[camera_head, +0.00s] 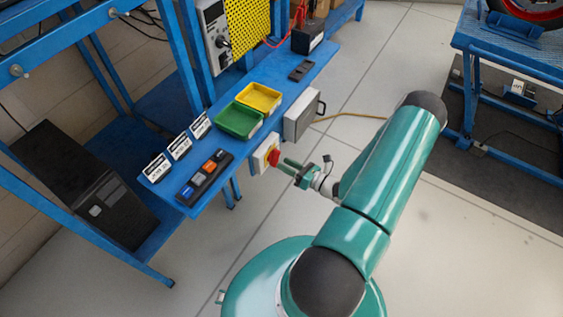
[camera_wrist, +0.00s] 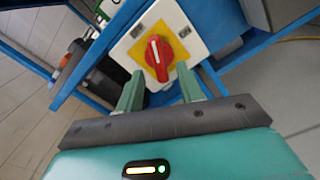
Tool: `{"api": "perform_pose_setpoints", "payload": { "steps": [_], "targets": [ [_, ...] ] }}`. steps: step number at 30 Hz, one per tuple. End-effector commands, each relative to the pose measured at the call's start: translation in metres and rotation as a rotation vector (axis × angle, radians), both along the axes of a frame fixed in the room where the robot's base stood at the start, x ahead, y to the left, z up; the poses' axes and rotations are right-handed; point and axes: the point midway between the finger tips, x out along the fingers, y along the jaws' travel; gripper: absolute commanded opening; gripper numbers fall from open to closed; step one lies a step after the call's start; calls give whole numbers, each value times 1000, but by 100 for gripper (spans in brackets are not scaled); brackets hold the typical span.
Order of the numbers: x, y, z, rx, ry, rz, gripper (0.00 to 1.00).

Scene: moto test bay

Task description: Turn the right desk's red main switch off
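The red main switch (camera_wrist: 158,57) is a rotary knob on a yellow plate in a white box, seen close in the wrist view. A pale line on the knob runs roughly up and down in that view, tilted slightly. In the head view the red switch (camera_head: 273,157) sits on the front edge of the blue desk (camera_head: 215,186). My gripper (camera_head: 286,166) is at the switch, and its green fingers (camera_wrist: 161,88) are apart, one on each side below the knob in the wrist view. They look empty. I cannot tell whether either finger touches the knob.
A grey box (camera_head: 300,117) with a handle hangs on the desk edge beside the switch. Green (camera_head: 239,121) and yellow (camera_head: 260,98) bins, labelled cards and a button strip (camera_head: 205,178) stand on the desk.

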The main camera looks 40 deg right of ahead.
Motion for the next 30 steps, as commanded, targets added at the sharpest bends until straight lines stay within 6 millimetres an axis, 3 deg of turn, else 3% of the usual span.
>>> {"api": "perform_pose_setpoints", "payload": {
  "steps": [6, 15, 21, 30],
  "targets": [
    [22, 8, 0, 0, 0, 2, 37],
    [25, 9, 0, 0, 0, 1, 37],
    [25, 9, 0, 0, 0, 1, 0],
    [25, 9, 0, -20, -7, 1, 0]
  ]
}}
